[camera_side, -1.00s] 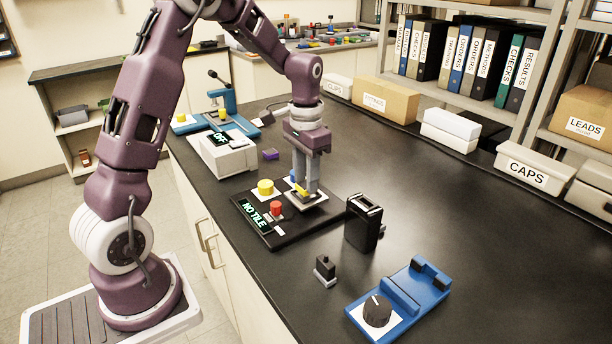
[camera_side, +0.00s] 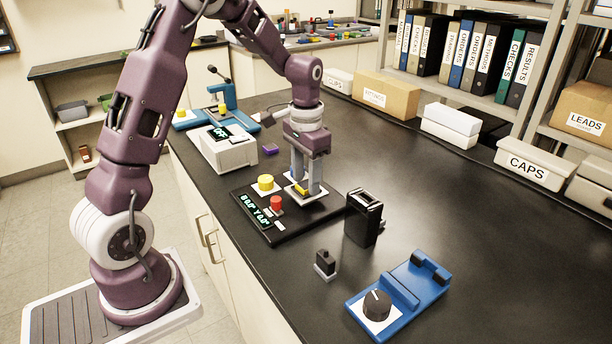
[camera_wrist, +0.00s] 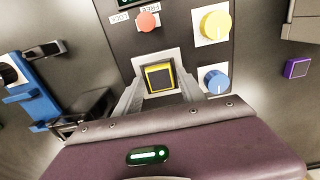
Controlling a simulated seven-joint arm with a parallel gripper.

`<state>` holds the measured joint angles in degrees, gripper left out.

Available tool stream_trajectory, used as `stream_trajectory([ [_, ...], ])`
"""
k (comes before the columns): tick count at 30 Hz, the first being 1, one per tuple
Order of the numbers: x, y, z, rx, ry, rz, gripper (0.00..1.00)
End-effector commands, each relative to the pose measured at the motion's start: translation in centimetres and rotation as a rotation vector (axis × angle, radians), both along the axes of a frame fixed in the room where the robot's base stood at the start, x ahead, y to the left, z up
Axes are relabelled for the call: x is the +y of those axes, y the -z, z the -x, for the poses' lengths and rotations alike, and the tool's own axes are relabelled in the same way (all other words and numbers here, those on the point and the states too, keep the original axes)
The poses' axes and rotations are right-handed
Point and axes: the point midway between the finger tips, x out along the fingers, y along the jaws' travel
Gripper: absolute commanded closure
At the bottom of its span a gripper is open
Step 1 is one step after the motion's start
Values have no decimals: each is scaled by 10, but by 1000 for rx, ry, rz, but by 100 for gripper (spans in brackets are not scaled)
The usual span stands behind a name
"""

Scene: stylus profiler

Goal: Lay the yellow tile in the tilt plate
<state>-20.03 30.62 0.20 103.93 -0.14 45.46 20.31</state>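The yellow tile (camera_side: 301,190) lies in the pale square tilt plate (camera_side: 322,207) on the black instrument. In the wrist view the tile (camera_wrist: 160,78) shows a yellow border and a dark centre, and the pale plate (camera_wrist: 150,60) surrounds it. My gripper (camera_side: 305,192) points straight down over the plate, its two fingers on either side of the tile. In the wrist view the fingers (camera_wrist: 161,93) stand apart, with gaps seeming to show beside the tile. The instrument's display (camera_side: 256,211) is lit with green angle readings.
The instrument carries a yellow knob (camera_side: 266,183), a red button (camera_side: 276,203) and a blue knob (camera_wrist: 216,81). A black slotted box (camera_side: 363,217) stands close to its right. A blue fixture (camera_side: 403,297) lies in front. A white boxed unit (camera_side: 226,150) stands behind. The bench right of the box is clear.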

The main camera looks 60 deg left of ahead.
Motion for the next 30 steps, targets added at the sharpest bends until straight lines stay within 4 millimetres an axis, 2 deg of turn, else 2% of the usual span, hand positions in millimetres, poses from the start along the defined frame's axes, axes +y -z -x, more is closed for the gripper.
stream_trajectory([
  [17,0,-3,0,-2,0,-1,45],
  [30,0,-59,-1,-3,0,-1,45],
])
